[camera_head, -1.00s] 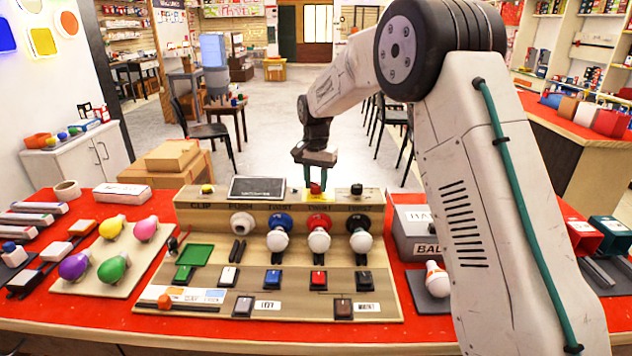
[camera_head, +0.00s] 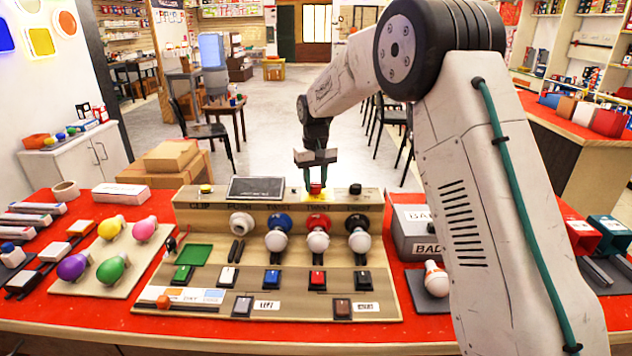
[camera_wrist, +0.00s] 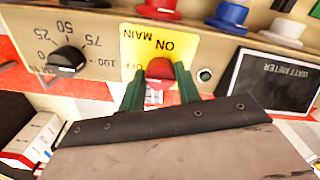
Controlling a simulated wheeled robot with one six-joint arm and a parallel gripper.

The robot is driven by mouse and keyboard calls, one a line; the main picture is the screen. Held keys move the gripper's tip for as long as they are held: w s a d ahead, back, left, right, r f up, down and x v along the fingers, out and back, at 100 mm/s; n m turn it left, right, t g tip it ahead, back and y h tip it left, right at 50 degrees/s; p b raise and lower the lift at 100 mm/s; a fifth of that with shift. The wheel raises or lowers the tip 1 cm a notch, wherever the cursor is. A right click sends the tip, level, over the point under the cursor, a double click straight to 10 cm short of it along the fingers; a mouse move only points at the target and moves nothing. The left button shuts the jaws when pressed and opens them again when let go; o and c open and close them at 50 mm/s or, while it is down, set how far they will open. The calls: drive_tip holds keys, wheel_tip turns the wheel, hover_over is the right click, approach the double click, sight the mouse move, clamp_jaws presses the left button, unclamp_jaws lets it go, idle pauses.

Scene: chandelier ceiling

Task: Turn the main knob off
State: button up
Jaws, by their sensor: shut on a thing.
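The main knob is red (camera_head: 316,188) and sits on top of the wooden panel's back ledge, on a yellow plate. In the wrist view the red knob (camera_wrist: 160,71) sits between the two green fingers of my gripper (camera_wrist: 158,85). The yellow plate (camera_wrist: 147,45) reads MAIN, ON and OFF, upside down in that view. My gripper (camera_head: 317,180) reaches down from above and is shut on the knob. The fingers hide the knob's sides, and I cannot tell exactly which mark it points to.
A black dial (camera_wrist: 67,60) with numbers is beside the plate, and a wattmeter screen (camera_head: 257,188) is on the ledge's other side. Bulbs in coloured sockets (camera_head: 318,240) and several switches fill the panel (camera_head: 250,278). A grey box (camera_head: 412,222) stands to its right.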

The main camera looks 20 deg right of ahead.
sight(316, 183)
idle(0.3)
drive_tip(key=o, duration=1)
drive_tip(key=shift+c, duration=0.2)
wheel_tip(316, 183, up, 8)
drive_tip(key=shift+f, duration=0.1)
